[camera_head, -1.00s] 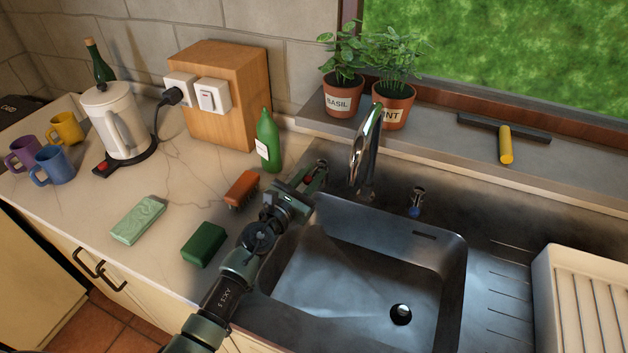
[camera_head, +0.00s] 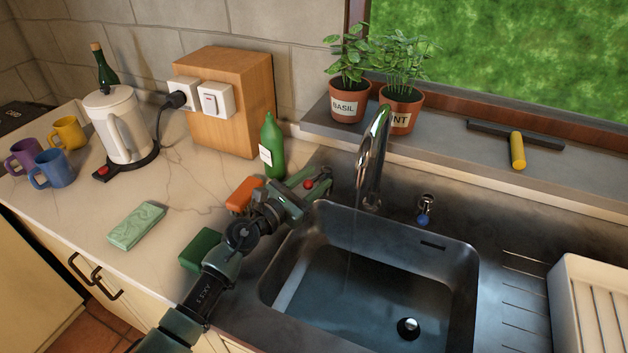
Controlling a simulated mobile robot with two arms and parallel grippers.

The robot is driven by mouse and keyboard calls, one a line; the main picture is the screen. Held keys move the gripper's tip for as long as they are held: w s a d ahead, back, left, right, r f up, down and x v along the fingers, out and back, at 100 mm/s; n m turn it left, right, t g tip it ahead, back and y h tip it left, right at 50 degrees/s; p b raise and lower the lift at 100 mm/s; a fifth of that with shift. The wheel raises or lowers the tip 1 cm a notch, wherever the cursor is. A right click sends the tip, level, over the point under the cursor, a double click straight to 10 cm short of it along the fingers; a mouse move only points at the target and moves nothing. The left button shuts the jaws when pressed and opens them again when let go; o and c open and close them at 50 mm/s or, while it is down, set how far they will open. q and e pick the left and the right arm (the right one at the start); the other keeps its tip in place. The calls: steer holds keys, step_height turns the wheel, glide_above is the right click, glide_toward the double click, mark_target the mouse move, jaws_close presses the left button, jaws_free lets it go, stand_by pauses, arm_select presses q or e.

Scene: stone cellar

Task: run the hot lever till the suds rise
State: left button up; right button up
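The red-tipped hot lever (camera_head: 308,184) is at the left of the chrome tap (camera_head: 371,160), at the back left corner of the sink. My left gripper (camera_head: 312,187) is at this lever, its fingers seen around or beside the red tip; I cannot tell whether they grip it. The blue-tipped lever (camera_head: 424,217) is right of the tap. The steel sink basin (camera_head: 455,285) looks dark and smooth inside, with a pale-topped drain or plug (camera_head: 408,328). A faint thin line hangs below the spout. My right gripper is not in view.
A green bottle (camera_head: 272,148), an orange brush (camera_head: 243,195), a dark green sponge (camera_head: 201,248) and a pale green bar (camera_head: 136,226) are left of the sink, close to my arm. Potted herbs (camera_head: 347,106) stand on the sill. A white rack (camera_head: 590,310) is at right.

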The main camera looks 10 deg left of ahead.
arm_select(q)
steer(key=v, duration=0.8)
steer(key=shift+d, duration=0.1)
steer(key=shift+c, duration=0.3)
